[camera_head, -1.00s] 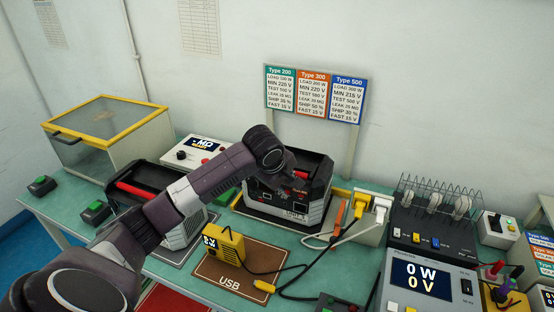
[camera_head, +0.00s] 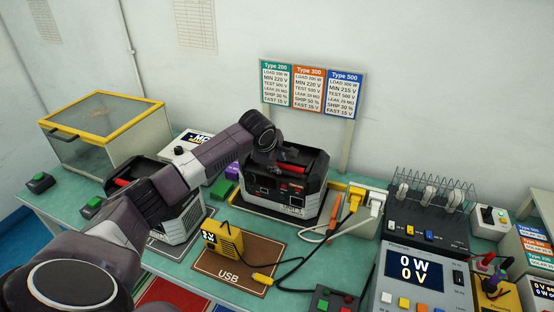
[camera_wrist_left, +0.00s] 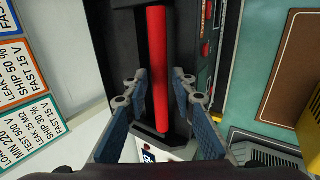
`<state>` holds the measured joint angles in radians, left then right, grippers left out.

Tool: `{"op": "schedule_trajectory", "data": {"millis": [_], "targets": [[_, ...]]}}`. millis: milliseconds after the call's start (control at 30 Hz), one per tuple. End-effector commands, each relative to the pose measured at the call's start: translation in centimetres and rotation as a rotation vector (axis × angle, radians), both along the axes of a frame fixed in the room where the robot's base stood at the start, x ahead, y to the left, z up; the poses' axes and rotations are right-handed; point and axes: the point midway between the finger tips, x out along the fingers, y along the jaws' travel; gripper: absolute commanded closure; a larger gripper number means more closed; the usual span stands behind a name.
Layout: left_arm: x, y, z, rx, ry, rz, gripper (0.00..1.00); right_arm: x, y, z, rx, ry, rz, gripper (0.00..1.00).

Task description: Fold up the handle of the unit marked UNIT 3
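The unit marked UNIT 3 (camera_head: 285,190) is a black and light-grey box on the bench; its front label is small and blurred. Its red handle bar (camera_head: 292,167) lies low in the open top, partly hidden behind my arm. In the left wrist view the red handle (camera_wrist_left: 158,60) runs lengthwise between the two blue fingers of my left gripper (camera_wrist_left: 158,85). The fingers are spread, with visible gaps on both sides of the bar. In the head view my left wrist covers the fingers. My right gripper is not in view.
A second unit with a red handle (camera_head: 124,182) stands left, partly behind my arm. A yellow USB meter (camera_head: 222,240), cables and a power strip (camera_head: 358,226) lie in front and right. A type sign (camera_head: 312,90) stands behind. A yellow-rimmed case (camera_head: 140,135) is at far left.

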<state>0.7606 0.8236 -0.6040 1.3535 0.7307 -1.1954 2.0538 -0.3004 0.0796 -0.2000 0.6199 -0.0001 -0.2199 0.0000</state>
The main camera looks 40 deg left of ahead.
Motion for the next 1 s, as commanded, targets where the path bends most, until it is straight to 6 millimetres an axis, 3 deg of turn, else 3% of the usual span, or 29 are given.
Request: {"op": "schedule_trajectory", "data": {"millis": [267, 500, 567, 600, 733, 1000], "targets": [[0.08, -0.03, -0.14, 0.000, 0.000, -0.002, 0.76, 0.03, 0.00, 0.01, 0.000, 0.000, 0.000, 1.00], [0.06, -0.04, -0.15, 0.000, 0.000, -0.001, 1.00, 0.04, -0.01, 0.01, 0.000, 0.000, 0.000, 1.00], [0.05, -0.05, -0.15, 0.000, 0.000, -0.002, 1.00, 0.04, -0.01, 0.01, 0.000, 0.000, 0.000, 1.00], [0.05, -0.05, -0.15, 0.000, 0.000, -0.002, 0.86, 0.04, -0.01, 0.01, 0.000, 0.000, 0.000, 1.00], [0.04, -0.05, -0.16, 0.000, 0.001, -0.002, 1.00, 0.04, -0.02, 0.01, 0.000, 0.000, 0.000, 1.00], [0.09, -0.06, 0.50, 0.000, 0.001, -0.002, 1.00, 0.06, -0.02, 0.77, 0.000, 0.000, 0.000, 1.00]]}}
